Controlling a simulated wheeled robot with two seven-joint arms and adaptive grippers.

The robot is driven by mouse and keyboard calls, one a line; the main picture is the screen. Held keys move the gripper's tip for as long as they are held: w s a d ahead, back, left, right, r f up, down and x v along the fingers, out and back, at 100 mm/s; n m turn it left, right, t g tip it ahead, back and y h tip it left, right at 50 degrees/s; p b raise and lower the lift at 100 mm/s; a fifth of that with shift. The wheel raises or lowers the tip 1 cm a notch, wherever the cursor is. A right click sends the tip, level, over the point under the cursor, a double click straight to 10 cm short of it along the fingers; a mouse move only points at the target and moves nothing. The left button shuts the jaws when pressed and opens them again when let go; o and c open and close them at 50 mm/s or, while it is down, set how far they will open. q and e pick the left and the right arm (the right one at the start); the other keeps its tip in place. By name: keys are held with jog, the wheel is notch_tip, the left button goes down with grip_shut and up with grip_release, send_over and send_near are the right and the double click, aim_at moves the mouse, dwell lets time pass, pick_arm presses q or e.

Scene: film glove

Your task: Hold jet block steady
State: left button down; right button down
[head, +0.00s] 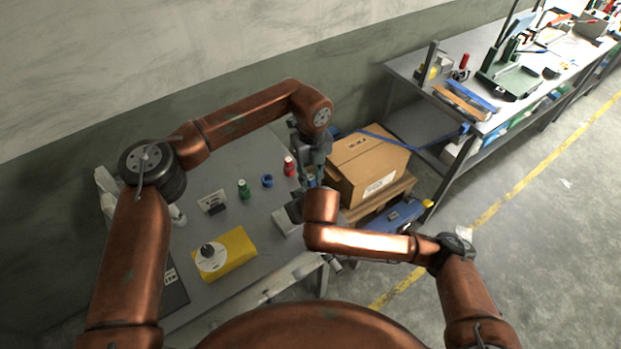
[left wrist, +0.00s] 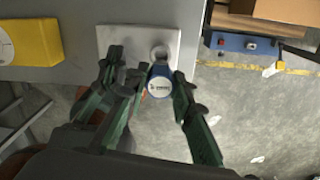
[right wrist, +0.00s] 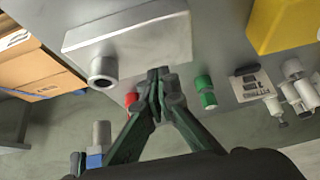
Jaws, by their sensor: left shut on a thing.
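The jet block appears to be the pale metal block (right wrist: 130,42) with a round port; it lies near the table's edge and shows in the left wrist view (left wrist: 115,42) and the head view (head: 284,222). My left gripper (left wrist: 152,85) is shut on a blue round-capped part (left wrist: 160,87) close to the port. In the right wrist view this part seems to appear with a grey metal stem (right wrist: 101,131), apart from the block. My right gripper (right wrist: 159,78) has its fingertips together at the block's edge; whether they touch it is unclear. In the head view it is mostly hidden.
A yellow box (head: 232,252), a label stand (head: 212,201) and small red (head: 289,167), green (head: 244,189) and blue (head: 267,181) parts stand on the grey table. A cardboard box (head: 369,165) stands right of it. A cluttered workbench (head: 405,68) is at the back right.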

jog(key=shift+f, duration=0.6)
jog(key=shift+f, duration=0.15)
jog(key=shift+f, duration=0.7)
